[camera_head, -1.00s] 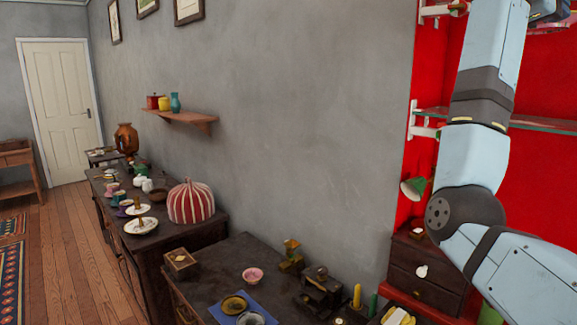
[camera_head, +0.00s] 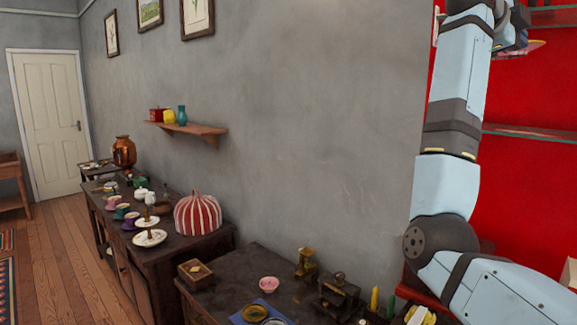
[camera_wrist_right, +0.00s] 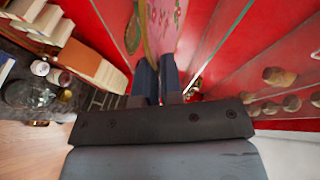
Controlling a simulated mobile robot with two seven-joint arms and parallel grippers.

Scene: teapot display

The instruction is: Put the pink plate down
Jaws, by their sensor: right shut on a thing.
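The pink plate (camera_head: 524,49) shows as a thin pinkish edge high at the upper right of the head view, in front of the red wall. In the right wrist view the plate (camera_wrist_right: 160,24) is seen edge-on, with a patterned pink face. My right gripper (camera_head: 516,32) is raised there on its blue-grey arm. In the right wrist view its dark fingers (camera_wrist_right: 156,74) are shut on the plate's rim. The far part of the plate is cut off by the picture's top edge. My left gripper is not in view.
A glass shelf (camera_head: 530,132) crosses the red wall beside my right arm. A striped cosy (camera_head: 198,213) stands on a crowded sideboard.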

